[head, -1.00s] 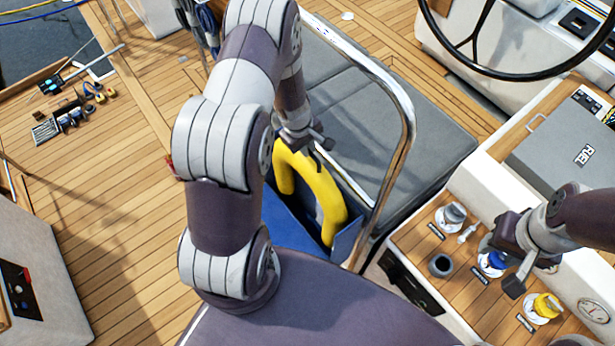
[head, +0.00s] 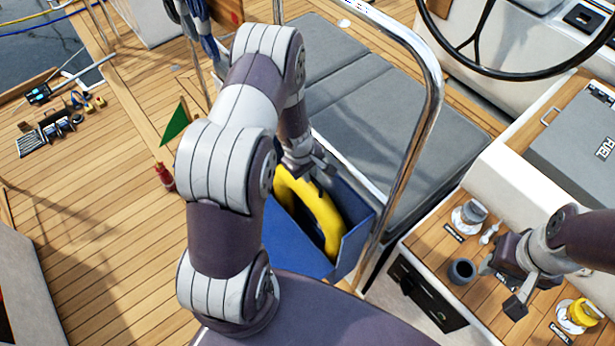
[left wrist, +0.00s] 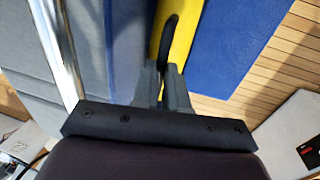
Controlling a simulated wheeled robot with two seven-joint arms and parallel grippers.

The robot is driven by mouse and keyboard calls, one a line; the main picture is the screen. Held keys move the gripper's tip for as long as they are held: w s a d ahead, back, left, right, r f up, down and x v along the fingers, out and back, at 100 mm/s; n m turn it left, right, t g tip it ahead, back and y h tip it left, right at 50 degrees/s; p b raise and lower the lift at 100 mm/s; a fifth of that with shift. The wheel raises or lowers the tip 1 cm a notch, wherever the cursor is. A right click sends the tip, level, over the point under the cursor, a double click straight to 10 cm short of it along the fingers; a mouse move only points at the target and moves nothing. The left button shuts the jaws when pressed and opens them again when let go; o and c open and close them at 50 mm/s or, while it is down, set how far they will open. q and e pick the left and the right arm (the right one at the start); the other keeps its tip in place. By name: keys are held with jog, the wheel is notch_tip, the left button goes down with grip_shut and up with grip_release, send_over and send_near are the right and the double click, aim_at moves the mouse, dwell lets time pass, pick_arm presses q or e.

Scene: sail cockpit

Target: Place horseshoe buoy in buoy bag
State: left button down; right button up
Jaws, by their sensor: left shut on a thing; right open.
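The yellow horseshoe buoy (head: 318,215) is partly inside the blue buoy bag (head: 352,240), with its curved top up near the bag's opening. My left gripper (head: 308,168) is shut on the top of the buoy. The left wrist view shows the buoy (left wrist: 181,30) between the closed fingers (left wrist: 161,88), with the blue bag (left wrist: 228,45) beside it. The buoy's lower ends are hidden in the bag. My right gripper (head: 502,285) is open and empty over the wooden console at the right.
A steel rail (head: 425,130) stands close to the bag's right side, with grey cushions (head: 400,120) behind it. The console carries a yellow cap (head: 582,313) and a dark cup (head: 461,271). A small green flag (head: 174,124) stands on the deck at left.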

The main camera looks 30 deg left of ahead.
pick_arm(q)
jog(key=shift+w+a+r, duration=0.1)
jog(key=shift+a+r, duration=0.05)
jog(key=c, duration=1.5)
grip_release()
jog(key=shift+f, duration=0.2)
jog(key=o, duration=0.3)
jog(key=shift+o, duration=0.2)
jog(key=shift+r, duration=0.1)
